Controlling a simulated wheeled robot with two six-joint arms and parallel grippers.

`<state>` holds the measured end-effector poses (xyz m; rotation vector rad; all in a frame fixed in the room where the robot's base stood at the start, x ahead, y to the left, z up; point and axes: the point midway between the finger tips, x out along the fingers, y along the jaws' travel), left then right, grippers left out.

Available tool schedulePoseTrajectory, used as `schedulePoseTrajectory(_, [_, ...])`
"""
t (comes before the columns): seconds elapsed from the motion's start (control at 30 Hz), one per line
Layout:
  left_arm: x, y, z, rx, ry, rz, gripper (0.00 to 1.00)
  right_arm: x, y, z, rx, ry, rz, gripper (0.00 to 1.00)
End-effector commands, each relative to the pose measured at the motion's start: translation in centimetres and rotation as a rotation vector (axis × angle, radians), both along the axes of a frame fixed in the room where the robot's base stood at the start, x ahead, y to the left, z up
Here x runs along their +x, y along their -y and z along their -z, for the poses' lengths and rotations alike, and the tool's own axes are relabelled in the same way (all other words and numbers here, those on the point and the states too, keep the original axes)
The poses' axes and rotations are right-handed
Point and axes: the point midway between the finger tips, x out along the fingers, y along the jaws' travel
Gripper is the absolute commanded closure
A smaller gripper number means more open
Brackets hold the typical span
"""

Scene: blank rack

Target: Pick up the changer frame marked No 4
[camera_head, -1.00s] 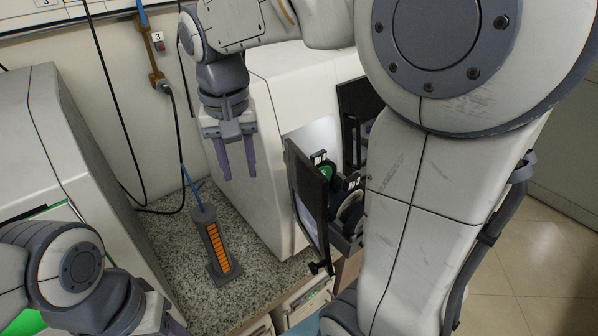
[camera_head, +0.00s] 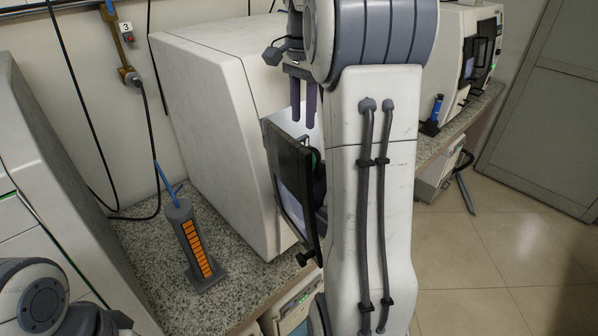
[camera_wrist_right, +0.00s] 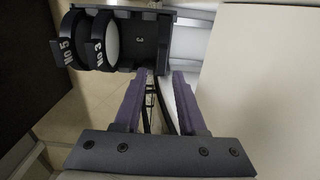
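My right gripper (camera_head: 304,103) is above the dark open door of the white machine in the head view. Its purple fingers point down, apart and empty; they also show in the right wrist view (camera_wrist_right: 161,76). Ahead of them in the wrist view is a dark holder (camera_wrist_right: 163,42) with two black ring-shaped frames, one marked No 5 (camera_wrist_right: 72,40) and one No 3 (camera_wrist_right: 104,42). I cannot make out a No 4 mark in either view now. My arm hides most of the holder in the head view. My left gripper's fingers are out of view at the lower left.
The white machine (camera_head: 205,110) stands on a speckled counter (camera_head: 150,245). Its dark door (camera_head: 296,185) stands open beside my right arm. A grey stand with orange slots (camera_head: 196,248) is on the counter. Tiled floor (camera_head: 480,260) is clear at the right.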

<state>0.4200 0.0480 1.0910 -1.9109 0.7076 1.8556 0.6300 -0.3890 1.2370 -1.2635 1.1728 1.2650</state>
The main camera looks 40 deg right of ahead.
Motion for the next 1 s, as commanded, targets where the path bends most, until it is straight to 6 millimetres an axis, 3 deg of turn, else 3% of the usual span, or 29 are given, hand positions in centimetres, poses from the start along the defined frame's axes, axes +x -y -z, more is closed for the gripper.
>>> schedulePoseTrajectory(0.27, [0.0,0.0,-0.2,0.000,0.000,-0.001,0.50,0.1,-0.2,2.4,0.001,-0.002,-0.003,0.60])
schedulePoseTrajectory(0.5, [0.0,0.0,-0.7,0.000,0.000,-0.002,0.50,0.3,-0.3,6.0,0.001,-0.002,-0.003,0.60])
schedulePoseTrajectory(0.83, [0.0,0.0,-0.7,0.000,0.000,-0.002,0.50,0.3,-0.3,6.8,-0.001,0.001,-0.003,0.60])
schedulePoseTrajectory(0.87, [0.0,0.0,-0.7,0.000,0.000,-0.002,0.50,0.3,-0.3,6.8,-0.001,0.001,-0.003,0.68])
schedulePoseTrajectory(0.93, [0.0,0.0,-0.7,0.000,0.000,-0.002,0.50,0.3,-0.3,6.8,-0.001,0.001,-0.003,0.94])
schedulePoseTrajectory(1.0, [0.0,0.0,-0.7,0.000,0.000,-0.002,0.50,0.3,-0.3,6.8,-0.001,0.001,-0.003,1.00])
